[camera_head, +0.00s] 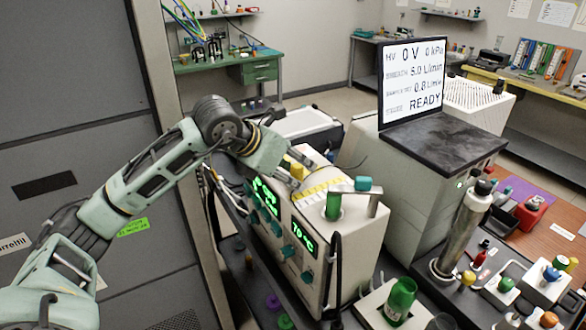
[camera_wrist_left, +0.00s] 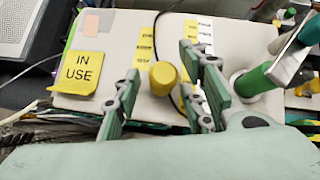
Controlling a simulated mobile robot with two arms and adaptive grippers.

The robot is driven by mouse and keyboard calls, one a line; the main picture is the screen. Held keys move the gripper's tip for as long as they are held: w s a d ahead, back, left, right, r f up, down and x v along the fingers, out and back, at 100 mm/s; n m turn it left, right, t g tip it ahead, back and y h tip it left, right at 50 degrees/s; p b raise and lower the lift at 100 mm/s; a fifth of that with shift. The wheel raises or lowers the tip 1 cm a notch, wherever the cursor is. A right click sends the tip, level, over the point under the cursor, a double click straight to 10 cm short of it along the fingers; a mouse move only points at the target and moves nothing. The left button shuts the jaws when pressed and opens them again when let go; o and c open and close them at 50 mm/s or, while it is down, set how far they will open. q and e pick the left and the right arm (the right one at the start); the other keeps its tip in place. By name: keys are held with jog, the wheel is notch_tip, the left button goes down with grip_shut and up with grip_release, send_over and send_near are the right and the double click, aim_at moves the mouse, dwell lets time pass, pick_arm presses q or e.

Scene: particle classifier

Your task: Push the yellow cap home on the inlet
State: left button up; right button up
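The yellow cap (camera_wrist_left: 163,75) sits on top of a cream instrument box (camera_wrist_left: 190,30), between the fingers of my left gripper in the left wrist view. My left gripper (camera_wrist_left: 160,80) is open, with one finger on each side of the cap and a gap visible to the left finger. Whatever lies under the cap is hidden, so I cannot tell how far down it sits. In the head view my left gripper (camera_head: 288,174) is over the top of the cream box (camera_head: 350,240), and the cap cannot be clearly made out. My right gripper is not in view.
A green tube (camera_head: 333,206) and a metal bracket with a teal cap (camera_head: 362,183) stand on the box beside the gripper. A yellow "IN USE" label (camera_wrist_left: 82,68) lies on its top. A metal cylinder (camera_head: 464,230) and several small colored items stand at right.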

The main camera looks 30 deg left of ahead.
pick_arm(q)
jog(key=shift+o, duration=0.4)
jog(key=v, duration=1.2)
jog(key=shift+d, duration=0.1)
